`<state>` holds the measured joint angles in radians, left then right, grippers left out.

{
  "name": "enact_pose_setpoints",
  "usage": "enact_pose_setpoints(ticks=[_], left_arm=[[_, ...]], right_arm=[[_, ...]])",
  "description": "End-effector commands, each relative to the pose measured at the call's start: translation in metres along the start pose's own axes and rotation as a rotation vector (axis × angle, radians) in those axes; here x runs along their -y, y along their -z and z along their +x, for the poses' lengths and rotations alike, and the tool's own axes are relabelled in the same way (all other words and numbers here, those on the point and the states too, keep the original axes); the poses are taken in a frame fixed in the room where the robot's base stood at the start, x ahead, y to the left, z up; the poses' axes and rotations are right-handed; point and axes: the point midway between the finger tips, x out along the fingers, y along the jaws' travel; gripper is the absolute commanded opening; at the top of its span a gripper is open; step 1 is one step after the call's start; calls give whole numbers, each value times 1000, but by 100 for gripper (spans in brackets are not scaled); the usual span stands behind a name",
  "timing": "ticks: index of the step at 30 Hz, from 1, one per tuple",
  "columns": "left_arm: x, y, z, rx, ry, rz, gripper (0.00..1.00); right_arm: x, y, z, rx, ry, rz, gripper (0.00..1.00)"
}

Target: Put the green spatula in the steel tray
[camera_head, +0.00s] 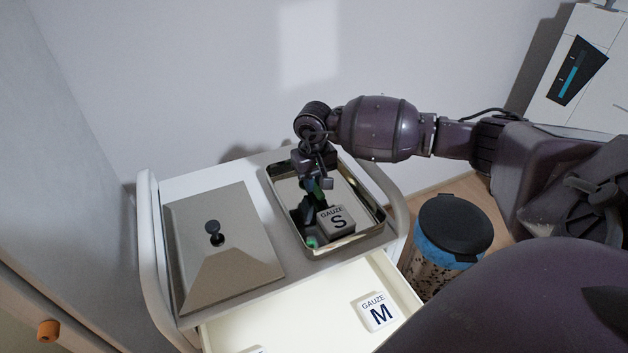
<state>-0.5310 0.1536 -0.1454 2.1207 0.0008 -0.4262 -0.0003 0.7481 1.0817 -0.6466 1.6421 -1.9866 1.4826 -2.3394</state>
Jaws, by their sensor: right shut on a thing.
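The steel tray (362,190) sits on the right part of the white cart's top. My right gripper (316,186) reaches in from the right and points down over the tray. It is shut on the green spatula (320,197), of which only a little green shows by the fingers. Another green spot shows low in the tray near its front wall; I cannot tell whether it is the spatula's end or a reflection. Whether the spatula touches the tray floor is unclear. My left gripper is out of view.
A box marked GAUZE S (338,221) is in the tray. A grey lid with a black knob (225,260) lies to its left. Below, an open drawer holds a GAUZE M box (379,313). A black-lidded bin (452,225) stands on the right. A wall is behind the cart.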

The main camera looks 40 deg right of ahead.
Motion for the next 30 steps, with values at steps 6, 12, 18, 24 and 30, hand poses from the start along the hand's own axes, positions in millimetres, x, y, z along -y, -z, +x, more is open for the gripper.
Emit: enact_pose_setpoints(ticks=[6,12,18,24,30], left_arm=[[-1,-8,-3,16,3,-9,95],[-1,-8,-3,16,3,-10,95],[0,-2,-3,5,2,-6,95],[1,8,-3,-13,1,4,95],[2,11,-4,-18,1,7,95]], right_arm=[[0,0,0,0,0,0,49],[0,0,0,0,0,0,50],[0,1,-8,-3,0,-1,50],[0,1,-40,-6,0,0,50],[-1,1,-77,-6,-1,0,50]])
